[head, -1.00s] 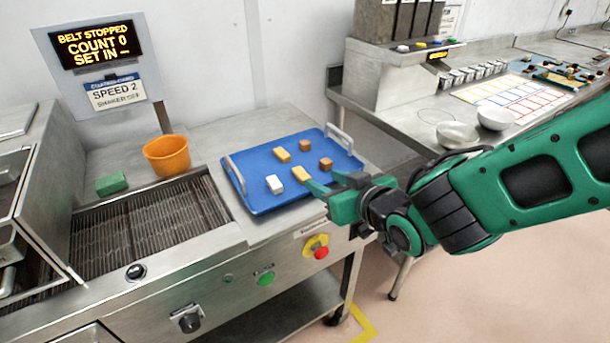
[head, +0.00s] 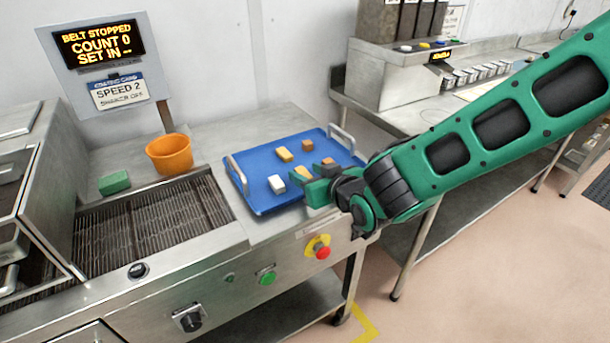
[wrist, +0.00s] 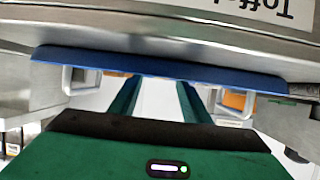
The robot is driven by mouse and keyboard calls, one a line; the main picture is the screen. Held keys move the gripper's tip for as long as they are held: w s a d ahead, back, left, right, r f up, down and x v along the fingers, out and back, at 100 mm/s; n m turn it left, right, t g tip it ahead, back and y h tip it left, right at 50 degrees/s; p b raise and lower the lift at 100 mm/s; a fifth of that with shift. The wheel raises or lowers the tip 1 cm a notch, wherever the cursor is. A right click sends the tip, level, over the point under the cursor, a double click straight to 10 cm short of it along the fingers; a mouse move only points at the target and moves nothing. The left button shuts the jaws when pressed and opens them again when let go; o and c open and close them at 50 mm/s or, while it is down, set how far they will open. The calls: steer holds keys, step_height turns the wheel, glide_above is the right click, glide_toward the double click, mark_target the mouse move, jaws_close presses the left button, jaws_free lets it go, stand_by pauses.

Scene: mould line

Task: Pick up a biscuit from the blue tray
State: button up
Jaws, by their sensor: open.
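A white biscuit (head: 277,185) is near the front left. A yellow biscuit (head: 284,155) and a brown biscuit (head: 307,145) lie toward the back. My gripper (head: 306,182) is open, at the tray's front right edge, beside the nearer yellow biscuit. In the wrist view, the tray's edge (wrist: 160,69) crosses above the green fingers (wrist: 158,100); no biscuit is clearly between them.
The tray has raised handles at its left and right ends. An orange bucket (head: 169,154) and a green block (head: 114,183) stand left, by the belt (head: 150,220). A red stop button (head: 322,252) is on the bench front. A second bench stands behind right.

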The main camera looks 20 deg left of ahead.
steer(key=shift+w+a+f, duration=0.25)
steer(key=shift+w+a, duration=0.15)
steer(key=shift+a, duration=0.05)
steer(key=shift+c, duration=0.3)
jaws_close()
